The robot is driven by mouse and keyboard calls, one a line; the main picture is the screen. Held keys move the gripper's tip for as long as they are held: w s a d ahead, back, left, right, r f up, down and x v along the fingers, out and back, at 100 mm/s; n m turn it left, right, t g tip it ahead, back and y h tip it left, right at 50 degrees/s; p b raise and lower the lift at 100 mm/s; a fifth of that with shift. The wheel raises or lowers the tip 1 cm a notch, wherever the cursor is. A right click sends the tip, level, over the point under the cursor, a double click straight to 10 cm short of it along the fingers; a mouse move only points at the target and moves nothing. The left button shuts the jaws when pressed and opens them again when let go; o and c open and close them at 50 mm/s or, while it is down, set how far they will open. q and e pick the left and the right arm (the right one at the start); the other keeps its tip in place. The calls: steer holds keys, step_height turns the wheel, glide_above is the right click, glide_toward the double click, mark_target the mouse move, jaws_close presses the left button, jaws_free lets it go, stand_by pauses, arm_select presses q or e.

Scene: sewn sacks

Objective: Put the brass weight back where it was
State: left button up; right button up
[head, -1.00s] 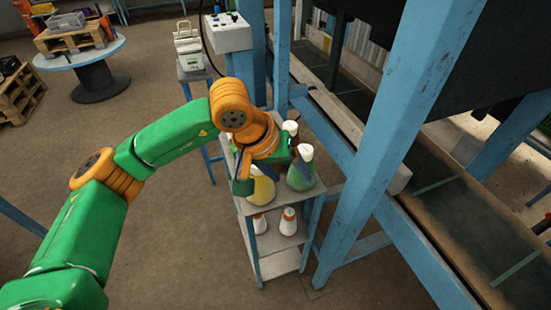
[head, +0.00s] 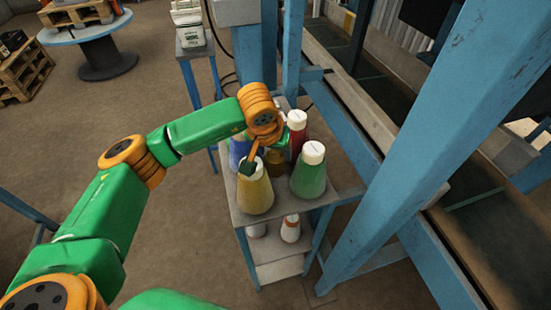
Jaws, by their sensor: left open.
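My left gripper (head: 264,150) is over the top shelf of a small grey stand (head: 325,196), among the bottles, and it is open. A small brownish-gold object (head: 276,157) shows just below it, between the bottles; it may be the brass weight, but it is mostly hidden and I cannot tell whether the fingers touch it. A yellow bottle (head: 254,192) stands in front of the gripper and a green bottle with a white cap (head: 309,174) to its right. My right gripper is not in view.
A red bottle with a white cap (head: 297,130) stands behind, and a blue one (head: 238,150) stands left of the gripper. White bottles with orange bands (head: 290,229) are on the lower shelf. A blue post (head: 400,140) rises close at the right.

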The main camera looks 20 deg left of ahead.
arm_select(q)
steer(key=shift+f, duration=0.2)
jaws_close()
steer(key=shift+r, duration=0.15)
steer(key=shift+w, duration=0.1)
